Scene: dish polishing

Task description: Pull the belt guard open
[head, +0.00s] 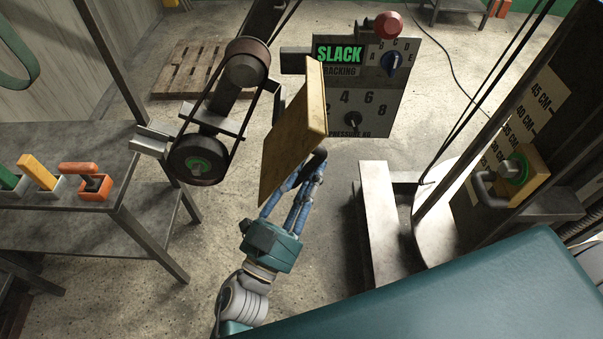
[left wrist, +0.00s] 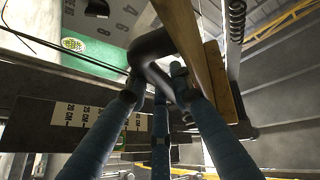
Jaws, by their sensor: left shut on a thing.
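The belt guard (head: 293,135) is a worn yellow panel standing nearly edge-on in the middle of the head view. It is angled out from the machine, and the black belt (head: 233,128) with its two pulleys shows uncovered to its left. A dark curved handle (head: 318,160) is on the guard's right face. My left gripper (head: 309,172), with blue fingers, is shut on this handle. In the left wrist view the fingers close around the black handle (left wrist: 150,52), beside the guard's yellow panel (left wrist: 203,60). My right gripper is out of view.
A control panel (head: 375,105) reading SLACK, with a red button (head: 388,25) and blue knob (head: 394,64), stands behind the guard. A metal table (head: 60,145) with coloured blocks is at left. At right are a post with a centimetre scale (head: 541,95) and a yellow block (head: 530,172).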

